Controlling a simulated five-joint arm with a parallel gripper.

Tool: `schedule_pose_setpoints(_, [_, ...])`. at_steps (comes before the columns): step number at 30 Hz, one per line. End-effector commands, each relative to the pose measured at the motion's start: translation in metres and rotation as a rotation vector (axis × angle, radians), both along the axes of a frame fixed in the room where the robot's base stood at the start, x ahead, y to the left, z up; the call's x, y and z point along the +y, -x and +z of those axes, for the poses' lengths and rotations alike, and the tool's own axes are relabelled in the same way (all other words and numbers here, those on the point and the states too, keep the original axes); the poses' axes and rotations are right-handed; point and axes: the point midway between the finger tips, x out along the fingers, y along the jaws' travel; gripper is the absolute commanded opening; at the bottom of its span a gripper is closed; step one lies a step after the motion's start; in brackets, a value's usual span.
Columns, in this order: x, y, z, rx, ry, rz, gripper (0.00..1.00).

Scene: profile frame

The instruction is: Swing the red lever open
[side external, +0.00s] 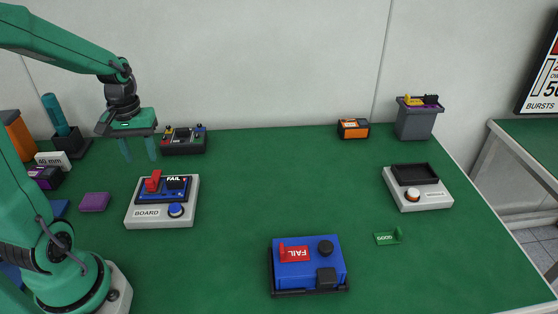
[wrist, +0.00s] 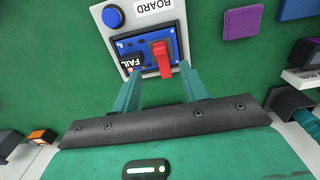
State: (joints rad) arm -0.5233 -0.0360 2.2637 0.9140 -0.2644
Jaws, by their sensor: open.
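The red lever (side external: 153,181) stands up on a blue board held in the white fixture (side external: 160,220) marked BOARD, left of the table's middle. In the wrist view the red lever (wrist: 162,60) shows between and beyond my fingertips, beside a dark FAIL label (wrist: 130,62). My gripper (side external: 138,155) is open and empty. It hangs above and behind the fixture in the side view, apart from the lever. The teal fingers show in the wrist view (wrist: 160,74), one on each side of the lever in the picture. The lever's hinge is not clear.
A round blue button (side external: 175,210) sits on the fixture's front. A dark control box (side external: 184,139) stands behind it, and a purple block (side external: 94,202) lies to its left. A blue unit (side external: 307,264) with a red FAIL flag stands at front centre. The table's middle is clear.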

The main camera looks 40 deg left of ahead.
Motion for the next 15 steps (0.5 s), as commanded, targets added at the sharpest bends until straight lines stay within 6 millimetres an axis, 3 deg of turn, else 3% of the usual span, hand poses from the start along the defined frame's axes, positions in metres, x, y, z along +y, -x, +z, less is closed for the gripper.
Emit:
schedule_pose_setpoints(7, [-0.001, 0.000, -0.015, 0.003, 0.001, -0.002, 0.44])
schedule_pose_setpoints(15, [-0.001, 0.001, -0.047, 0.004, 0.003, -0.002, 0.44])
